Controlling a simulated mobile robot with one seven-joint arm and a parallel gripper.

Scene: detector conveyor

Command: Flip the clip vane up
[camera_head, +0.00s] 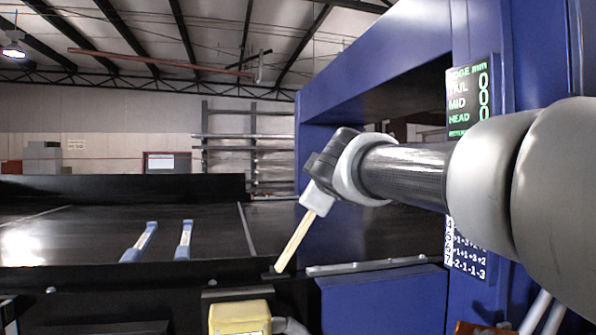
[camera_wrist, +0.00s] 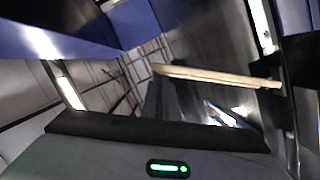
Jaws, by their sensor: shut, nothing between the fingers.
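My gripper (camera_head: 280,265) points down and to the left, with its long tan fingers shut together and nothing between them. Its tips are close to the dark front edge of the conveyor, by a small grey piece (camera_head: 273,271); I cannot tell whether they touch it. In the wrist view, my gripper (camera_wrist: 277,84) shows as a tan bar reaching right toward the dark edge. A thin grey strip (camera_head: 365,265) lies flat along the top of the blue box to the right. I cannot tell for certain which piece is the clip vane.
Two blue-and-white bars (camera_head: 139,243) (camera_head: 184,240) lie on the dark conveyor belt (camera_head: 80,225). A blue detector arch (camera_head: 312,150) stands over it, with a lit display (camera_head: 470,100). A yellow box (camera_head: 240,318) sits below the front edge, and a blue box (camera_head: 385,300) is beside it.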

